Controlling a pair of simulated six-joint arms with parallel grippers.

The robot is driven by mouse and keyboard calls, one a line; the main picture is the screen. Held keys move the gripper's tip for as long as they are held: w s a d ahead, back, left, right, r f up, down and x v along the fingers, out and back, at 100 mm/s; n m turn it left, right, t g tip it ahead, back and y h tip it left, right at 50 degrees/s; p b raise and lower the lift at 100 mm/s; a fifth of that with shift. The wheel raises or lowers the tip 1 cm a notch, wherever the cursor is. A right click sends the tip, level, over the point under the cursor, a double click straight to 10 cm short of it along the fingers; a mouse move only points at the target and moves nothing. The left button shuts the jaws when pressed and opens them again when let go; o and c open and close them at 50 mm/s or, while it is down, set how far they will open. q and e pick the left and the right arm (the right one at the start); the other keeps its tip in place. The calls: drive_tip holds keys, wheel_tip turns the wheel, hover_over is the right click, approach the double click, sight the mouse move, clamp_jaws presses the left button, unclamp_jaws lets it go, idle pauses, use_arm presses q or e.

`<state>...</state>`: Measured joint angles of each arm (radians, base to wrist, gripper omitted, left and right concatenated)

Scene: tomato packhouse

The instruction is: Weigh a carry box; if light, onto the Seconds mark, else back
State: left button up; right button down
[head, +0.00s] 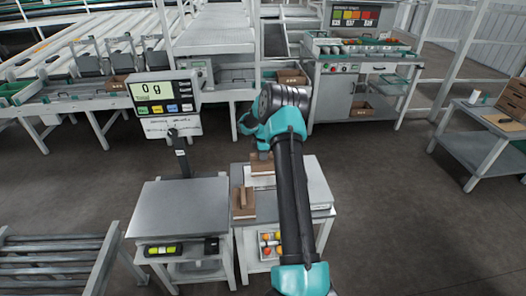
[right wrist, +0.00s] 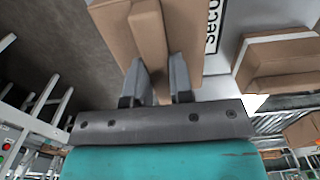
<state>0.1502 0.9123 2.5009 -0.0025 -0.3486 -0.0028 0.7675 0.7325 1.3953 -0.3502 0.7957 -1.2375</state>
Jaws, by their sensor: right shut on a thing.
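My right gripper (head: 262,150) points down over the bench right of the scale. In the right wrist view its two fingers (right wrist: 160,85) are shut on the upright middle handle of a brown carry box (right wrist: 115,30). This box (head: 261,168) is partly hidden by the arm in the head view; I cannot tell whether it is lifted. A white mark with black letters "Seco" (right wrist: 214,25) lies beside it. A second brown carry box (head: 243,205) stands at the bench's left edge. The scale's display (head: 152,90) reads 0 g and its grey platform (head: 180,205) is empty. My left gripper is out of view.
The bench top (head: 318,190) sits just right of the scale, with a narrow gap between. A tray of tomatoes (head: 268,240) is on the shelf below. A roller rack (head: 55,265) stands at front left. A side table (head: 485,120) with brown boxes is at far right.

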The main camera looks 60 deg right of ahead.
drive_tip(key=shift+f, duration=1.45)
drive_tip(key=shift+f, duration=0.25)
drive_tip(key=c, duration=0.9)
unclamp_jaws()
drive_tip(key=shift+c, duration=0.6)
drive_tip(key=shift+c, duration=1.1)
drive_tip(key=shift+r, duration=3.5)
